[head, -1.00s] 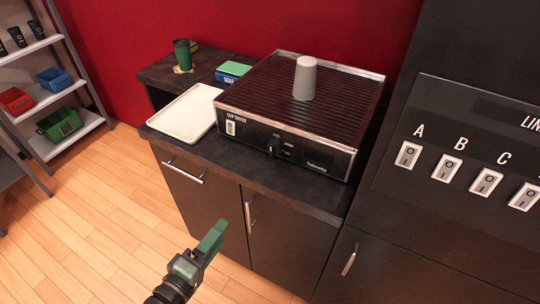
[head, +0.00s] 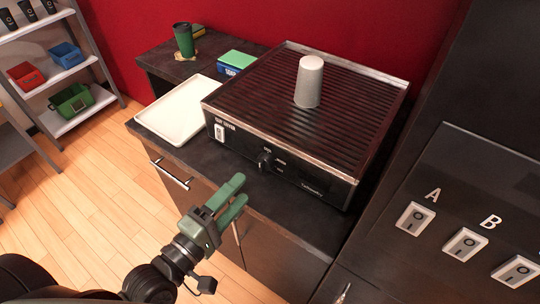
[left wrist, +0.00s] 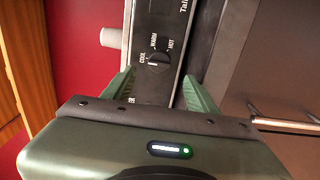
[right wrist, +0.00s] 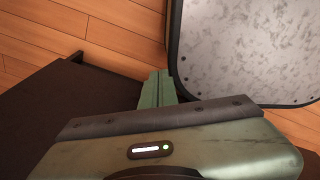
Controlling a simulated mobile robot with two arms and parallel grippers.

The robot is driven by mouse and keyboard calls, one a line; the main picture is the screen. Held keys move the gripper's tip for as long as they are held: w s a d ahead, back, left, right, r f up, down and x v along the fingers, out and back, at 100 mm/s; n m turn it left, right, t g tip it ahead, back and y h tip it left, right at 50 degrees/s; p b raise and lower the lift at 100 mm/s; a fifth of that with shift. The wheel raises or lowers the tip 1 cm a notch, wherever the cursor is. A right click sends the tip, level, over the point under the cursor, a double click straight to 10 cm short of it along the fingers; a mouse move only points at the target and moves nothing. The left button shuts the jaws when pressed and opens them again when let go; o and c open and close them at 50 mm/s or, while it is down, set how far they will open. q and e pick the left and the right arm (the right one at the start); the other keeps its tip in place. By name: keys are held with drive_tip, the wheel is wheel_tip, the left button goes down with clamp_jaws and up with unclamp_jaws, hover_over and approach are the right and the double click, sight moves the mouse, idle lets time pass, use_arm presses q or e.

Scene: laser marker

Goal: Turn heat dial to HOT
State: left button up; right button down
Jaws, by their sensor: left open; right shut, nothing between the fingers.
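The heat dial (head: 264,160) is a small black knob on the front panel of the cup dryer (head: 226,143). In the left wrist view the dial (left wrist: 158,58) sits amid the labels COOL, WARM and HOT. Its pale mark appears to point to the COOL side. My left gripper (head: 240,189) is open and empty, in front of and below the panel, apart from the dial. In the left wrist view the dial lies between and beyond the open fingers (left wrist: 158,84). My right gripper (right wrist: 157,88) is shut and empty, away from the dryer.
A grey cup (head: 309,82) stands upside down on the dryer's ribbed top. A white tray (head: 178,112) lies to its left. A green cup (head: 184,40) and a green-blue box (head: 236,62) stand behind. A switch panel (head: 470,215) is at right.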

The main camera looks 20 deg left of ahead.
sight(260, 168)
use_arm(q)
drive_tip(key=p+x, duration=0.1)
drive_tip(key=x, duration=0.6)
drive_tip(key=shift+w+p, duration=0.1)
drive_tip(key=shift+p, duration=0.25)
drive_tip(key=shift+w+d, duration=0.15)
drive_tip(key=shift+w, duration=0.2)
use_arm(e)
drive_tip(key=shift+s+d+r, duration=0.1)
drive_tip(key=shift+s+r, duration=0.2)
drive_tip(key=shift+r, duration=0.55)
use_arm(q)
clamp_jaws()
use_arm(e)
drive_tip(key=shift+r, duration=0.1)
